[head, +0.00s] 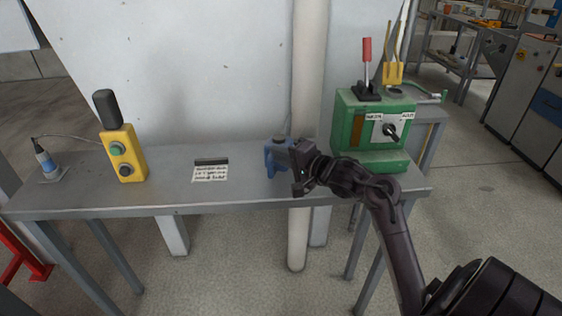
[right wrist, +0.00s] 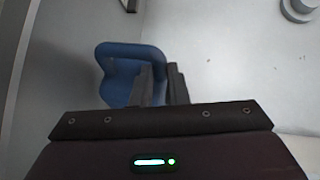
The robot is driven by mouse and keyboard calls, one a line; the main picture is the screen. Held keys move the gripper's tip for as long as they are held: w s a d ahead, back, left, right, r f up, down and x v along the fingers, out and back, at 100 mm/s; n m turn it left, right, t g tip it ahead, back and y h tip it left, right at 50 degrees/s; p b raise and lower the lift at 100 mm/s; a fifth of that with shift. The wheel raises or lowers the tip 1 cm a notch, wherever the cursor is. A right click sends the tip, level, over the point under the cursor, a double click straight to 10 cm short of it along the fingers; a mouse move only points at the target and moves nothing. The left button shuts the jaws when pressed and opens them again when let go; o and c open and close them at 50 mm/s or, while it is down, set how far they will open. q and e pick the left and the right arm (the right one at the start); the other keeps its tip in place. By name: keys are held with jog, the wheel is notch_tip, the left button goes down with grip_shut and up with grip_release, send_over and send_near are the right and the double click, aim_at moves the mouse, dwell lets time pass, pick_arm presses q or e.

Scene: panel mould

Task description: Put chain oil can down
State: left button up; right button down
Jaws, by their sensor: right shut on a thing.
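The chain oil can is a small blue can (head: 277,156) with a spout, at the middle of the grey table (head: 240,196). My right gripper (head: 297,155) is shut on the can from its right side. In the right wrist view the blue can (right wrist: 125,58) shows beyond and left of the dark fingers (right wrist: 162,85), which hide part of it. The can looks upright at the tabletop; I cannot tell whether its base touches. My left gripper is in neither view.
A green control box (head: 374,132) with a red-handled lever stands right of the can. A white label card (head: 210,171) lies to the left. A yellow button box (head: 123,155) stands farther left. A white pipe (head: 310,70) rises behind the table.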

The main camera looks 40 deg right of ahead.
jog(key=shift+f, duration=0.6)
jog(key=shift+f, duration=0.1)
jog(key=c, duration=1.4)
grip_release()
jog(key=shift+f, duration=0.1)
jog(key=v, duration=1.2)
